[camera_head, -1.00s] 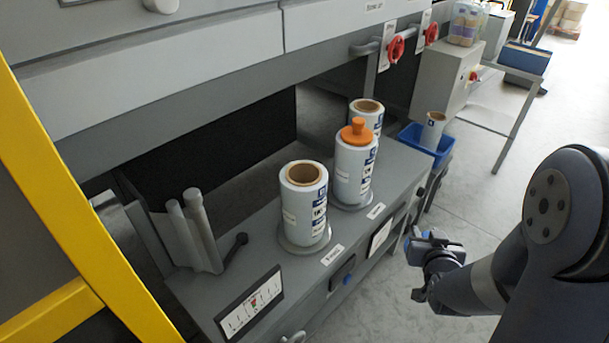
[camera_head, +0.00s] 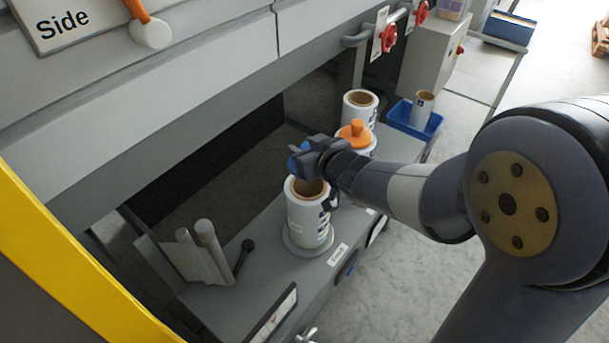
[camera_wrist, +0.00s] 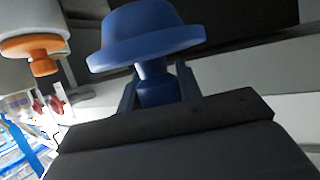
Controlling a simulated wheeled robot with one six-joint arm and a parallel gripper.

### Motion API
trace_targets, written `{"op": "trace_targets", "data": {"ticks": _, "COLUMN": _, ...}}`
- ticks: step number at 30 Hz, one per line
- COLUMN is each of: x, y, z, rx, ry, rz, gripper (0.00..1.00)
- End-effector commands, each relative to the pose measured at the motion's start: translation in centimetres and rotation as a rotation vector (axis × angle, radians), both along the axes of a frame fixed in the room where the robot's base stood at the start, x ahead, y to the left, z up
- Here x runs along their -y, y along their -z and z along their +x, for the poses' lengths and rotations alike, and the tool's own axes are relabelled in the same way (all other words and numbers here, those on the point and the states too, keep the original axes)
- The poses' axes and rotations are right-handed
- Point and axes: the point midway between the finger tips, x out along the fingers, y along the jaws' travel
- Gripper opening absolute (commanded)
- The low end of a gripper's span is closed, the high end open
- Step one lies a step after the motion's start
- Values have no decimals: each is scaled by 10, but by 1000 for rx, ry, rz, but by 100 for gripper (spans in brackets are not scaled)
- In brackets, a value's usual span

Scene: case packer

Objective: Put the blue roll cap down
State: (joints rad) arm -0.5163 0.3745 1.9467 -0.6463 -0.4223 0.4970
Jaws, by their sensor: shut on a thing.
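The blue roll cap (camera_wrist: 140,32) is in my gripper (camera_wrist: 156,90), which is shut on its narrow stem in the wrist view. The cap's wide round part is clear of the fingers. In the head view my gripper (camera_head: 316,156) is above the nearest white roll, with a bit of the blue cap (camera_head: 297,160) showing at its left side; the rest is hidden. That nearest roll (camera_head: 305,222) stands upright on a round base, its brown core open at the top. I cannot tell whether the cap touches it.
A roll with an orange cap (camera_head: 355,134) and an open roll (camera_head: 359,108) stand behind on the grey bench (camera_head: 260,285). A blue bin (camera_head: 402,117) holding a roll is at the back right. Grey machine panels overhang the bench. A dark lever (camera_head: 245,252) stands left of the nearest roll.

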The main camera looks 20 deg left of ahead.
Motion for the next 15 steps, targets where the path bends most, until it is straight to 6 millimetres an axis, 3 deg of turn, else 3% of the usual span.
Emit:
{"op": "trace_targets", "data": {"ticks": 1, "x": 0, "y": 16, "z": 0, "rx": -4, "ry": 1, "rz": -2, "gripper": 8}}
{"op": "trace_targets", "data": {"ticks": 3, "x": 0, "y": 26, "z": 0, "rx": -2, "ry": 2, "rz": 0, "gripper": 8}}
{"op": "trace_targets", "data": {"ticks": 8, "x": 0, "y": 36, "z": 0, "rx": 0, "ry": 1, "rz": -1, "gripper": 8}}
{"op": "trace_targets", "data": {"ticks": 15, "x": 1, "y": 67, "z": 0, "rx": -2, "ry": 2, "rz": 0, "gripper": 8}}
